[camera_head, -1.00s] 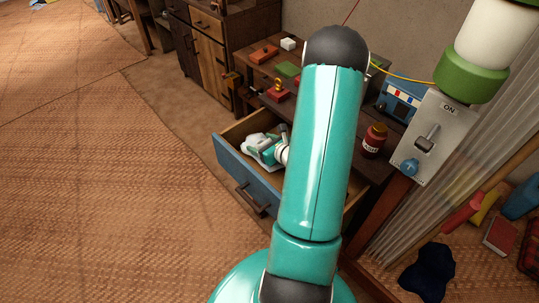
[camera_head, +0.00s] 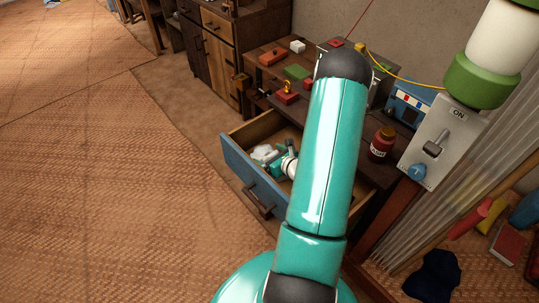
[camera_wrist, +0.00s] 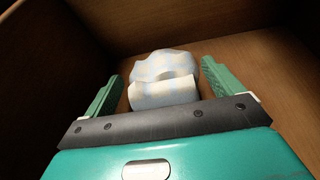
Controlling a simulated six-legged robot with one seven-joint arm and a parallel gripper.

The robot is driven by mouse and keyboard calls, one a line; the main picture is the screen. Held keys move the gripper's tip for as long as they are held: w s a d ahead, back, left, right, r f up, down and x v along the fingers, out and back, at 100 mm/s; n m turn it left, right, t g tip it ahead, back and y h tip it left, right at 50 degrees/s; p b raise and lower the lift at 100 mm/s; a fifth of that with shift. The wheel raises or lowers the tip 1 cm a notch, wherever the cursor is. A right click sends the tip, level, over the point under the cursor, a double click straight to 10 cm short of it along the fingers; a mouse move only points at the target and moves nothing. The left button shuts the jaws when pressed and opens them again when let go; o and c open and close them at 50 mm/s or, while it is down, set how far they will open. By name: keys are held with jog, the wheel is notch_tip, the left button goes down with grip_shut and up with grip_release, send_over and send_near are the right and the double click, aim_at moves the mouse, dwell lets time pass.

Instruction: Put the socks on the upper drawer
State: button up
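The socks (camera_wrist: 163,80), a white and pale blue bundle, lie on the wooden floor of the open drawer. They also show in the head view as a white bundle (camera_head: 263,153). The open drawer (camera_head: 250,178) has a blue front with a dark handle. My gripper (camera_wrist: 160,78) is inside the drawer with its two green fingers spread wide. The socks lie between and just beyond the fingers, with a gap on each side. In the head view my arm hides part of the drawer.
The dark wooden bench (camera_head: 262,60) above the drawer carries small blocks, a red jar (camera_head: 381,144) and a blue box (camera_head: 407,102). A grey switch panel (camera_head: 436,140) stands at right. Drawer walls (camera_wrist: 235,55) surround my gripper. The woven floor at left is clear.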

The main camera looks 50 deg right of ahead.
jog(key=shift+r, duration=0.15)
jog(key=v, duration=1.2)
jog(key=shift+c, duration=0.2)
dwell(0.8)
